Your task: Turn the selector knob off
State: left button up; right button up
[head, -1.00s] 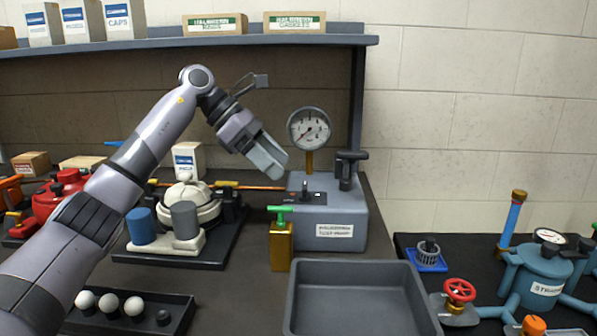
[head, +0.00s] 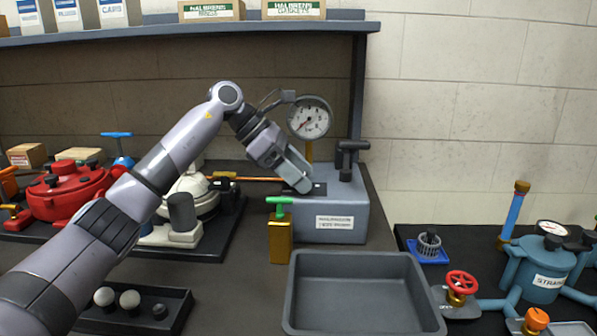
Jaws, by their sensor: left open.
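The selector knob sat on the dark plate (head: 319,189) on top of the grey-blue test bench box (head: 345,212); now my left gripper covers it. My left gripper (head: 302,186) points down and right, with its fingertips at the plate where the knob stands. I cannot see whether the fingers touch the knob or straddle it. The gripper is open. A round pressure gauge (head: 310,118) stands on a brass stem behind the box. My right gripper is not in view.
A black-handled lever (head: 350,158) stands on the box's right rear. A brass block with a green T-handle (head: 280,235) stands in front. An empty grey tray (head: 355,262) lies nearer. Red and white motor units stand left; a shelf (head: 200,33) runs above.

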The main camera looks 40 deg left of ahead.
pick_arm(q)
jog(key=c, duration=1.1)
jog(key=shift+o, duration=0.2)
